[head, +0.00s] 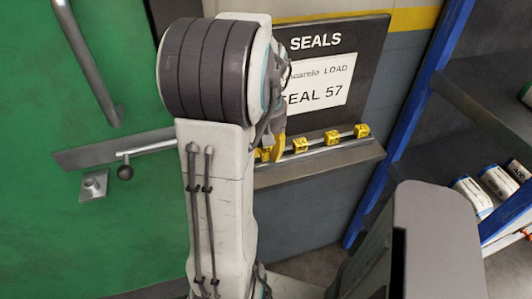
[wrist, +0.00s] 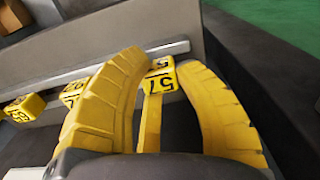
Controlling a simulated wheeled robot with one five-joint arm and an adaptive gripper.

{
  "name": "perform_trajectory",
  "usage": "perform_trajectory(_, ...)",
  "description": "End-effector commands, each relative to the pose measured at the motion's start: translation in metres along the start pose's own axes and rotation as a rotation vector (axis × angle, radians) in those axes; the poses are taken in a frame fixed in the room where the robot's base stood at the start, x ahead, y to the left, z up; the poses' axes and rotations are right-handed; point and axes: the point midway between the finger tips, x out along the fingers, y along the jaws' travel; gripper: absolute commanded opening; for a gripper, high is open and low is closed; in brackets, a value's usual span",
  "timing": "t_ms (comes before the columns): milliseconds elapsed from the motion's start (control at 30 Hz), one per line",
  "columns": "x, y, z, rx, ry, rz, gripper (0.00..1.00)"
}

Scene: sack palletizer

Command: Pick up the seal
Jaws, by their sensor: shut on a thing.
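A yellow seal marked 57 (wrist: 158,82) with a thin yellow strap sits between the two yellow fingers of my gripper (wrist: 161,66) in the wrist view. The gripper is shut on it. The seal is still close to the metal rail of the seal rack; I cannot tell whether it touches the rail. In the head view my gripper (head: 275,146) is at the left end of the rack, mostly hidden behind my arm. The sign (head: 318,90) above the rack reads SEALS and SEAL 57.
Several other yellow seals, such as this one (head: 332,138), sit along the rack ledge (head: 330,160) to the right. A green door (head: 60,220) with a latch handle (head: 125,172) is at left.

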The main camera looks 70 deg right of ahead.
Motion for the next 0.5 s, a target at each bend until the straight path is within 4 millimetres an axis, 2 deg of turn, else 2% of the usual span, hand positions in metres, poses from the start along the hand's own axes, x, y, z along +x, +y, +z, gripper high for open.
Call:
perform_trajectory(33, 0.0000, 0.0000, 0.0000, 0.000, 0.000, 0.000, 0.16)
perform_trajectory(200, 0.0001, 0.0000, 0.0000, 0.000, 0.000, 0.000, 0.00)
perform_trajectory(500, -0.0001, 0.0000, 0.0001, 0.000, 0.000, 0.000, 0.00)
